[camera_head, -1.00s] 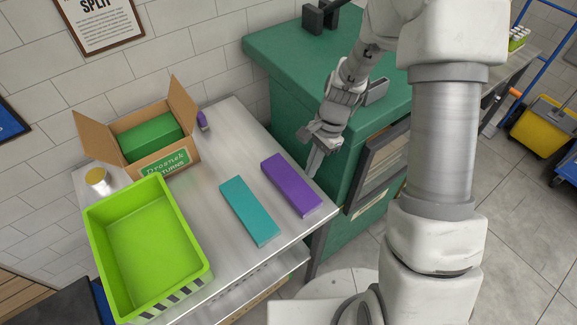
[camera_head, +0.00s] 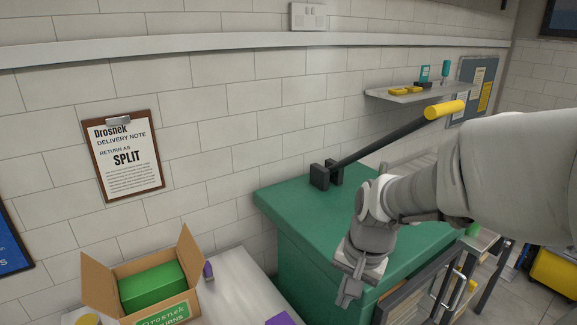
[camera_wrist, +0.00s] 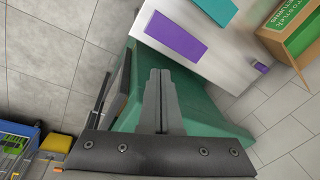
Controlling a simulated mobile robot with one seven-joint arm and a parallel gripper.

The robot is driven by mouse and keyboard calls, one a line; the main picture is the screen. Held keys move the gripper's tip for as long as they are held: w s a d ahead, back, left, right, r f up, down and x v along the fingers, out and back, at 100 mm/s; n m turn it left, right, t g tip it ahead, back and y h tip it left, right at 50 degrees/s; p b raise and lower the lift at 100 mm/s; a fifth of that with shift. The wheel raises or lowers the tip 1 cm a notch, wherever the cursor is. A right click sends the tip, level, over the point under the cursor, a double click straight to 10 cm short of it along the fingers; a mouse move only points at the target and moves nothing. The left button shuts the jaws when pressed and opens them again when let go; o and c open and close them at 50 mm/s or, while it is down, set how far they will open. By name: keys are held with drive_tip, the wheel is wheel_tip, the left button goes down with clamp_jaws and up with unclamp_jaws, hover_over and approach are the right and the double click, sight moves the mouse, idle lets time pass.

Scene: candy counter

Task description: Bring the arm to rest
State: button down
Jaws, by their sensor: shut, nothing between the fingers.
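My gripper (camera_head: 347,292) hangs in front of the green cabinet (camera_head: 290,205) in the head view, fingers pointing down. In the wrist view my gripper (camera_wrist: 161,75) has its two fingers together with nothing between them. The fingers lie over the green cabinet in that view, with the metal table (camera_wrist: 205,68) beyond them. My arm comes in from the right side of the head view.
A lever with a yellow handle (camera_head: 444,109) rises from the cabinet top behind my arm. A cardboard box (camera_head: 187,306) with a green block (camera_head: 152,286) stands at lower left. A purple block (camera_wrist: 176,37) and a teal block (camera_wrist: 216,8) lie on the table.

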drive_tip(key=s+d+r+n+t, duration=0.1)
drive_tip(key=s+r+n+t, duration=0.1)
drive_tip(key=s+r, duration=0.3)
drive_tip(key=s+d+r+n+t+h, duration=0.1)
drive_tip(key=s+d+r+n+t, duration=0.1)
drive_tip(key=s+r, duration=0.3)
drive_tip(key=shift+s+d+r+n, duration=0.25)
drive_tip(key=shift+s+r+n, duration=0.15)
drive_tip(key=shift+s+n, duration=0.65)
